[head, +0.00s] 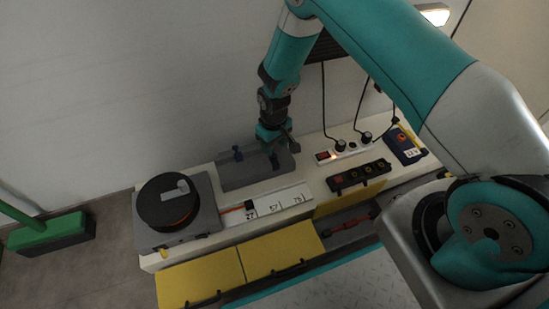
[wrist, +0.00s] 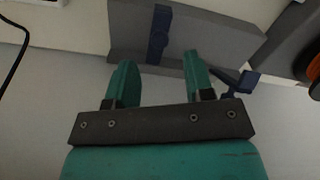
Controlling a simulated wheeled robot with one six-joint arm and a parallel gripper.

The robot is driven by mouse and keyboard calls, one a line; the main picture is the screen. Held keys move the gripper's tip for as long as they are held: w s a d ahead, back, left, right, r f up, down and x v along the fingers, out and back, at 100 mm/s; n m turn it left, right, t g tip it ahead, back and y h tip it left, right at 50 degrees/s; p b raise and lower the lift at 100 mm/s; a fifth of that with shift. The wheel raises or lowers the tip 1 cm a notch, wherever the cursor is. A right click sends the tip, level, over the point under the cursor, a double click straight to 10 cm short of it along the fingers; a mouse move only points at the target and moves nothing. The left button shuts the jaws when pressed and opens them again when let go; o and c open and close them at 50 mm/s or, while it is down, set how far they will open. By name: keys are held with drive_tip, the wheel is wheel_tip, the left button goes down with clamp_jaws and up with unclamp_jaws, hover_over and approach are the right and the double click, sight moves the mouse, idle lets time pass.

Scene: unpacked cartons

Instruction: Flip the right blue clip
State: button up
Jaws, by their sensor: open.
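The grey box (head: 240,175) carries two dark blue clips. The right blue clip (head: 274,161) is mostly hidden behind my gripper in the head view. In the wrist view, where left and right are swapped, this clip (wrist: 159,35) lies along the box (wrist: 205,33), just beyond and between my fingertips. The left blue clip (head: 237,153) sticks out from the box; it also shows in the wrist view (wrist: 238,80), close outside one finger. My gripper (head: 276,143) is open and empty at the box's right part; its two green fingers show in the wrist view (wrist: 158,62).
A black reel (head: 165,203) on a grey block stands at the left. A black socket strip (head: 358,177), a white power strip (head: 343,152) with cables and a blue meter (head: 406,147) stand at the right. Yellow drawers (head: 283,254) are in front; a wall rises behind.

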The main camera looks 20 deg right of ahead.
sight(275, 155)
drive_tip(key=shift+f+b, duration=0.8)
drive_tip(key=shift+f, duration=1.6)
clamp_jaws()
drive_tip(key=shift+d+r, duration=0.1)
drive_tip(key=shift+d, duration=0.05)
